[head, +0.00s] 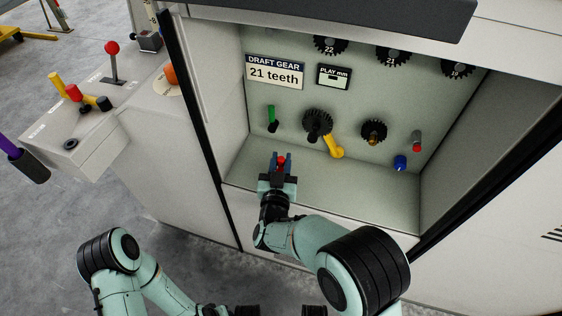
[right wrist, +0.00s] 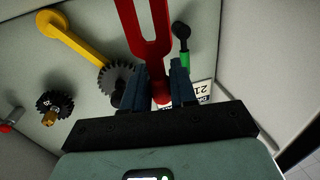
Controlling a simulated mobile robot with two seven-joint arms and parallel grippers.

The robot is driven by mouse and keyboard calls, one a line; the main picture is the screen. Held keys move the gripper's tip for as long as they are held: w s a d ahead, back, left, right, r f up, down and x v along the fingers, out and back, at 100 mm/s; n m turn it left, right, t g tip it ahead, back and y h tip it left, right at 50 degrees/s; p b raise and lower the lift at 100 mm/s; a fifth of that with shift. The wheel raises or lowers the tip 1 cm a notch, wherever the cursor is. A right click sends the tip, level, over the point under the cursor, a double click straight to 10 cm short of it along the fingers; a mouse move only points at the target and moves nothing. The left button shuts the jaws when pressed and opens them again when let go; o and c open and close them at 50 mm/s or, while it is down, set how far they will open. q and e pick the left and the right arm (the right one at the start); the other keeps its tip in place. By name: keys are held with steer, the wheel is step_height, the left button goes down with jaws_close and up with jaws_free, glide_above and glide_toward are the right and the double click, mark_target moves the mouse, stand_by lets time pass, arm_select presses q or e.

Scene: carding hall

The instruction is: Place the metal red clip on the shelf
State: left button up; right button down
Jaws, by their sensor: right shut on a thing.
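The red clip (right wrist: 151,56) is a two-pronged fork with a rounded end. My right gripper (right wrist: 156,85) is shut on its rounded end in the right wrist view, prongs pointing away from the hand. In the head view only a small red part of the clip (head: 281,160) shows between the fingers of my right gripper (head: 280,172). The gripper is over the front left of the pale shelf-like floor (head: 345,195) of the recess. I cannot tell whether the clip touches this floor. My left arm is at the bottom left; dark parts at the bottom edge may be its gripper.
On the back wall are a green-handled lever (head: 271,118), a dark gear (head: 317,122), a yellow lever (head: 334,146), a smaller gear (head: 374,131) and a blue knob (head: 400,162). A "21 teeth" sign (head: 274,73) hangs above. The floor's middle and right look clear.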

arm_select(q)
steer(key=shift+f, duration=0.1)
arm_select(e)
steer(key=shift+f, duration=0.1)
steer(key=c, duration=1.3)
jaws_free()
steer(key=shift+f, duration=0.1)
steer(key=o, duration=0.4)
arm_select(q)
steer(key=shift+s, duration=0.15)
arm_select(e)
steer(key=shift+r, duration=0.2)
steer(key=shift+s, duration=0.25)
arm_select(q)
steer(key=w+r+t+p, duration=0.1)
steer(key=w+r+p, duration=0.1)
steer(key=w+r, duration=0.2)
steer(key=shift+w+d+t, duration=0.3)
steer(key=shift+w+d, duration=0.05)
steer(key=shift+w, duration=0.05)
arm_select(e)
steer(key=s+a, duration=0.1)
steer(key=s, duration=1)
steer(key=shift+s+a, duration=0.2)
arm_select(q)
steer(key=shift+s, duration=0.1)
